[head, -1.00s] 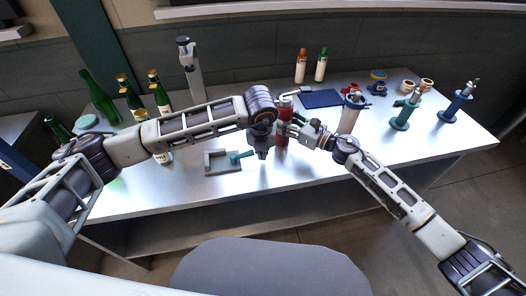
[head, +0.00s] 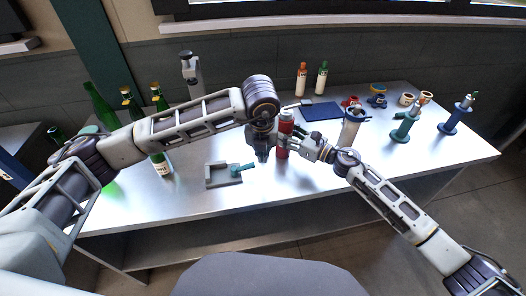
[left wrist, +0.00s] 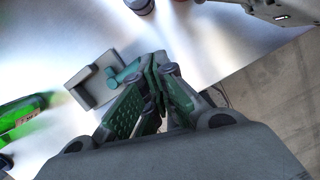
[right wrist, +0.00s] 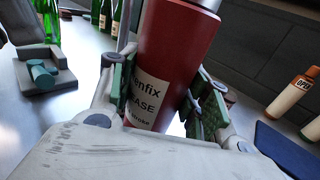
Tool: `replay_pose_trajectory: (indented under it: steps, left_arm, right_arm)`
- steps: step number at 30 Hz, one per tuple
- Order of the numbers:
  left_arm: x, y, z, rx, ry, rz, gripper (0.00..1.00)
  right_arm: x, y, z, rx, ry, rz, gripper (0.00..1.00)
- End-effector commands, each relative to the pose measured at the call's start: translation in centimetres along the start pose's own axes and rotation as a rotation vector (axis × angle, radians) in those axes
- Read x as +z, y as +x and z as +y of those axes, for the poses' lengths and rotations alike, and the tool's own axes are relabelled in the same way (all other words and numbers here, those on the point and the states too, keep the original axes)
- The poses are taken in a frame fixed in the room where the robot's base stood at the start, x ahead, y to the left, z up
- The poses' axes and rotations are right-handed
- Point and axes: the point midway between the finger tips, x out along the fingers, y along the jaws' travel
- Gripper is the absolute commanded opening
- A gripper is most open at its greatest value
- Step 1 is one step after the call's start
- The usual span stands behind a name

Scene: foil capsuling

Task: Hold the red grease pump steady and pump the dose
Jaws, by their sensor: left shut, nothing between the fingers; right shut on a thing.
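The red grease pump (head: 284,137) stands upright on the steel table, with a grey top. In the right wrist view the pump (right wrist: 172,60) fills the middle, its white label reading partly "enfix" and "EASE". My right gripper (head: 296,143) is shut on the pump body from the right, with green-padded fingers on both sides of it. My left gripper (head: 263,156) points down just left of the pump, shut and empty. In the left wrist view the left fingertips (left wrist: 155,66) are together. The pump's lower front is partly hidden by my right gripper.
A grey bracket with a teal piece (head: 223,176) lies left of the pump. Green bottles (head: 160,160) stand at the left. A blue mat (head: 321,113) and a white-bodied container (head: 350,130) are to the right. Teal (head: 404,128) and blue (head: 456,117) stands are farther right.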

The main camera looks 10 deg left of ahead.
Motion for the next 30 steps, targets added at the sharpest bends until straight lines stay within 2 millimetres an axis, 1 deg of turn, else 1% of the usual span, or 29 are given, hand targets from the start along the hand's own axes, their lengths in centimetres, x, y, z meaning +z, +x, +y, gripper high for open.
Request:
replay_pose_trajectory:
  steps: [5,8,14,20,21,24,30]
  left_arm:
    - [0.5,-0.2,0.2,-0.011,-0.012,-0.001,0.00]
    - [1.4,-0.5,0.6,-0.031,-0.030,-0.005,0.00]
    - [4.4,-1.9,2.1,-0.102,-0.088,-0.020,0.00]
    - [8.2,-3.6,4.2,-0.186,-0.124,-0.046,0.00]
    - [8.8,-3.8,4.5,-0.199,-0.115,-0.052,0.00]
    - [9.8,-4.1,4.9,-0.214,-0.076,-0.059,0.00]
    - [11.2,-4.0,5.2,-0.225,0.036,-0.065,0.00]
  right_arm:
    - [0.0,0.0,0.0,0.000,0.000,0.000,0.06]
    - [0.0,0.0,0.0,0.000,0.000,0.000,0.06]
    - [0.0,0.0,0.0,0.000,0.000,0.000,0.06]
    - [0.0,0.0,0.0,0.000,0.000,0.000,0.06]
    - [0.0,0.0,0.0,0.000,0.000,0.000,0.06]
    - [0.0,0.0,0.0,0.000,0.000,0.000,0.06]
    - [0.0,0.0,0.0,0.000,0.000,0.000,0.06]
